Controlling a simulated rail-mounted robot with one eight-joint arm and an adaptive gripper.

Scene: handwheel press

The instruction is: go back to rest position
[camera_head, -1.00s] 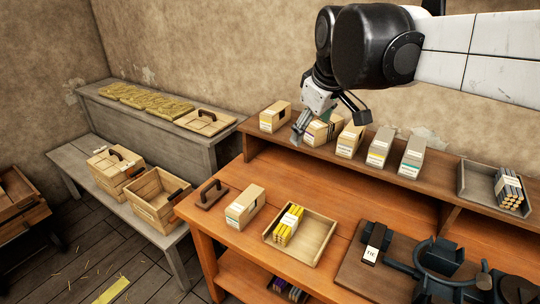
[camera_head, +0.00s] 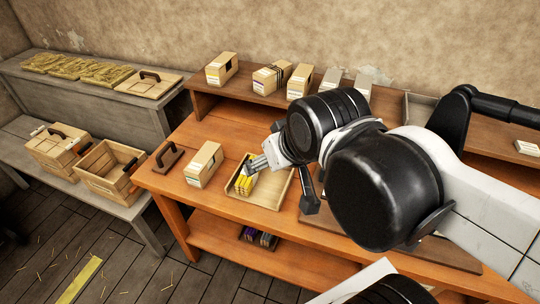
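My gripper (camera_head: 257,164) points down and left at the end of my folded arm. In the picture its grey tip overlaps the shallow wooden tray (camera_head: 272,203) and the yellow bundle (camera_head: 245,182) in it. I cannot tell its height above them. The fingers are small and seen edge-on, so their gap is unclear. No object shows in them. My arm covers the right part of the workbench (camera_head: 226,133), including most of the press area.
Several cartons stand along the back shelf, such as a banded one (camera_head: 270,78). Another carton (camera_head: 203,165) and a wooden handled block (camera_head: 168,157) sit left of the tray. An open crate (camera_head: 108,170) and a lidded crate (camera_head: 58,150) stand on the grey bench.

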